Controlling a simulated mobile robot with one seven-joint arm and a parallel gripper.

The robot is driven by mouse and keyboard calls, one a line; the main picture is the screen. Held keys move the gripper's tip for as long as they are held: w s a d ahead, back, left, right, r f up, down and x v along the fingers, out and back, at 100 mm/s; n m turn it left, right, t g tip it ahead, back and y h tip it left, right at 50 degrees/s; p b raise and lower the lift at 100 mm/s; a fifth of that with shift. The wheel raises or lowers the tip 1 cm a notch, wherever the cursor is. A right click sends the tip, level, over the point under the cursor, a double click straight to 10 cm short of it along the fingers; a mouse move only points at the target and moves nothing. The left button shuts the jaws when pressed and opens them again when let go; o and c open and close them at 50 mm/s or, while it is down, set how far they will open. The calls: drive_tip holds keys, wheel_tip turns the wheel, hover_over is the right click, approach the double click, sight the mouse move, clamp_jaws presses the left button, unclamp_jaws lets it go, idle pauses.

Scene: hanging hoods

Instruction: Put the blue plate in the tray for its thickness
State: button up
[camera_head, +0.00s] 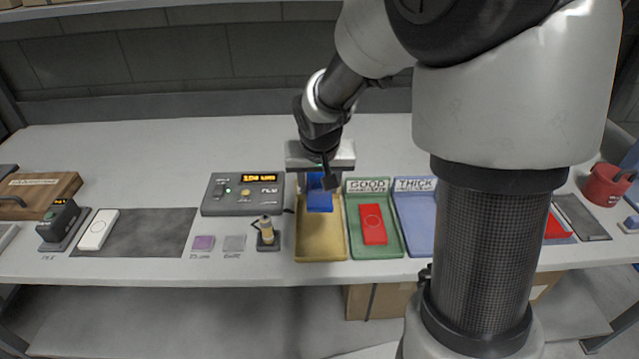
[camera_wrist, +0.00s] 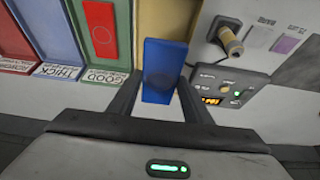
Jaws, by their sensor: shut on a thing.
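The blue plate (camera_head: 319,199) is held in my gripper (camera_head: 320,177), over the back part of the yellow tray (camera_head: 320,248); its exact height is unclear. In the wrist view the blue plate (camera_wrist: 163,60) stands between the two dark fingers of my gripper (camera_wrist: 157,95). The yellow tray's label is hidden behind my gripper. To its right are the green GOOD tray (camera_head: 391,240), with a red plate (camera_head: 373,223) in it, and the blue THICK tray (camera_head: 415,225), partly hidden by my arm. A gauge box (camera_head: 242,205) has a lit display that seems to read 104 um.
A probe on a small stand (camera_head: 267,235) is close left of the yellow tray. Purple (camera_head: 203,243) and grey (camera_head: 235,243) squares lie on the table. A red pot (camera_head: 603,185) stands far right.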

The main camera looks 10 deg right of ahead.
drive_tip(key=shift+f+b, duration=4.45)
drive_tip(key=shift+f, duration=0.95)
drive_tip(key=shift+f+b, duration=0.6)
drive_tip(key=shift+b, duration=0.1)
drive_tip(key=o, duration=1.2)
drive_tip(key=shift+o, duration=0.2)
